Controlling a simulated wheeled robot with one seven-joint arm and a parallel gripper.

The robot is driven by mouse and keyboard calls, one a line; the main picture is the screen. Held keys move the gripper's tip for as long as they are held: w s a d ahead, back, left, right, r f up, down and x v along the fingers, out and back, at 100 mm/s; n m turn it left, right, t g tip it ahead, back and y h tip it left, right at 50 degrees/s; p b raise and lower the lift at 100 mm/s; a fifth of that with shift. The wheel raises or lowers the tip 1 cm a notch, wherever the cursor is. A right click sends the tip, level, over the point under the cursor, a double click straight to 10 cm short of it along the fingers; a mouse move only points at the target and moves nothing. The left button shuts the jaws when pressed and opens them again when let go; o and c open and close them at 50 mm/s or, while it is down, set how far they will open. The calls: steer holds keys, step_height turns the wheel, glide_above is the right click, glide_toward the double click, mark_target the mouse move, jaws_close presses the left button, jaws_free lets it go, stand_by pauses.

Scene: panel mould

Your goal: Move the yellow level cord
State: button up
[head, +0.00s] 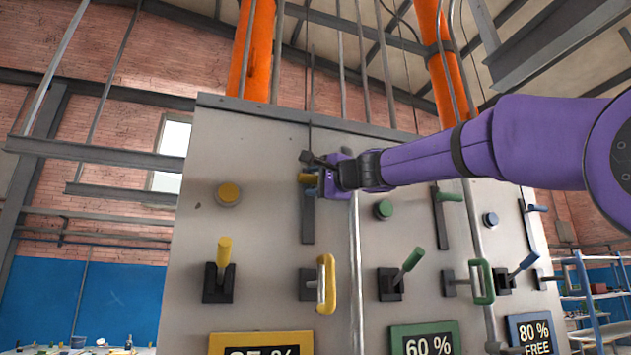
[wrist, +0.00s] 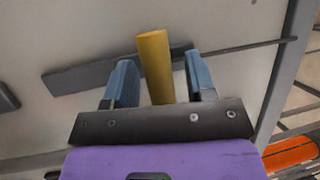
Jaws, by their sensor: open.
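A short yellow rod, which looks like the grip of the yellow level cord (head: 305,177), sits near the upper end of a dark vertical slot plate (head: 307,222) on the grey panel. In the wrist view the yellow rod (wrist: 155,62) sticks out towards me from the dark plate (wrist: 80,75). In the wrist view the blue fingers of my gripper (wrist: 160,82) stand open, one on each side of the rod, with visible gaps.
A green lever (head: 413,259) and green loop handle (head: 483,281) lie to the right, with blue controls beyond. Vertical pipes (head: 355,260) run down the panel face.

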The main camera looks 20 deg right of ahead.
jaws_close()
step_height(320, 180, down, 11)
steer(key=shift+r, duration=0.2)
stand_by(0.5)
jaws_free()
steer(key=shift+s, duration=0.1)
steer(key=v, duration=1)
steer(key=shift+s, duration=0.25)
